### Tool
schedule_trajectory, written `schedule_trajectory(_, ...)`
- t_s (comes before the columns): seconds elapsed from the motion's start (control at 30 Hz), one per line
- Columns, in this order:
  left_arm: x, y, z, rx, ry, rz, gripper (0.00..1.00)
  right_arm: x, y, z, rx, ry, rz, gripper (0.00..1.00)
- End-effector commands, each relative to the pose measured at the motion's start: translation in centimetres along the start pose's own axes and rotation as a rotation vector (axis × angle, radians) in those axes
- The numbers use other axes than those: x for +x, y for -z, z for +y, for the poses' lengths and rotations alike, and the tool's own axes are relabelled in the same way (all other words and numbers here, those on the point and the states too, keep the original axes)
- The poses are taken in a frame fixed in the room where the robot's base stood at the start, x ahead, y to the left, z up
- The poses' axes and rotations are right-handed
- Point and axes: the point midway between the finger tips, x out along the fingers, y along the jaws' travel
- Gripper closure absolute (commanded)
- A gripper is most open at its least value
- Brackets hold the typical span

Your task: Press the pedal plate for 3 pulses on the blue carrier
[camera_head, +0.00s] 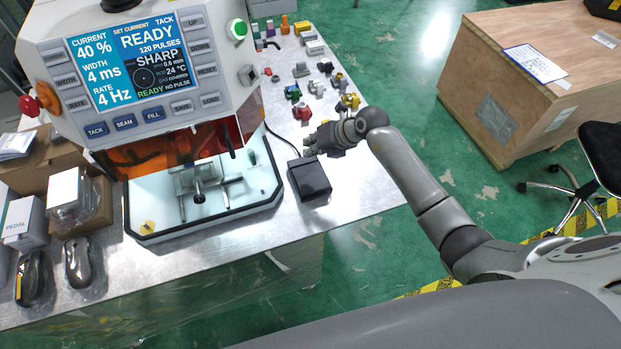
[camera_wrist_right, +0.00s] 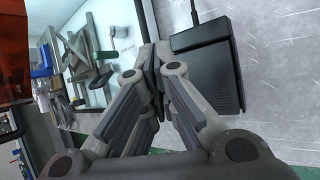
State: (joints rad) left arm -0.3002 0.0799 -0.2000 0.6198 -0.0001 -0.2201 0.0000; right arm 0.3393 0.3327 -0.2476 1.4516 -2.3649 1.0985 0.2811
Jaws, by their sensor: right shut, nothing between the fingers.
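The black pedal (camera_head: 310,178) lies on the metal table to the right of the machine, with a cable running from it. In the right wrist view its dark plate (camera_wrist_right: 208,78) is just right of the fingers. My right gripper (camera_head: 311,143) is shut and empty, beyond the pedal in the head view and apart from it. Its fingertips (camera_wrist_right: 156,52) meet in the wrist view. The machine screen (camera_head: 132,62) reads READY, TACK, SHARP, 120 pulses and NO PULSE. A grey fixture (camera_head: 198,182) stands in the white work bay. I cannot make out a blue carrier there. My left gripper is out of view.
Several small coloured parts (camera_head: 303,112) stand on the table beyond my right gripper. Boxes, one marked PEDAL (camera_head: 27,222), and two dark mouse-like objects (camera_head: 78,262) are at the left. A wooden crate (camera_head: 530,85) and a chair (camera_head: 600,150) stand on the green floor.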

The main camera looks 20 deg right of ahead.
Motion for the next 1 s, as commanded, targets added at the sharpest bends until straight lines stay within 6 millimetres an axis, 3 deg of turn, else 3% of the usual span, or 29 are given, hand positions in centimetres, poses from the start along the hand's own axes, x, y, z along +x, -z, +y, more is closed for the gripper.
schedule_trajectory(0.33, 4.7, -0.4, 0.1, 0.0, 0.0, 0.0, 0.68, 3.9, 2.8, -2.8, 0.001, 0.0, 0.0, 1.0)
schedule_trajectory(0.6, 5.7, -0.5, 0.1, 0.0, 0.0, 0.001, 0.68, 5.1, 3.7, -3.7, 0.0, 0.0, 0.0, 1.0)
schedule_trajectory(1.0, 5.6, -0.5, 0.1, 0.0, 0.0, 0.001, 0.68, 5.1, 3.7, -3.7, 0.0, 0.0, 0.0, 1.0)
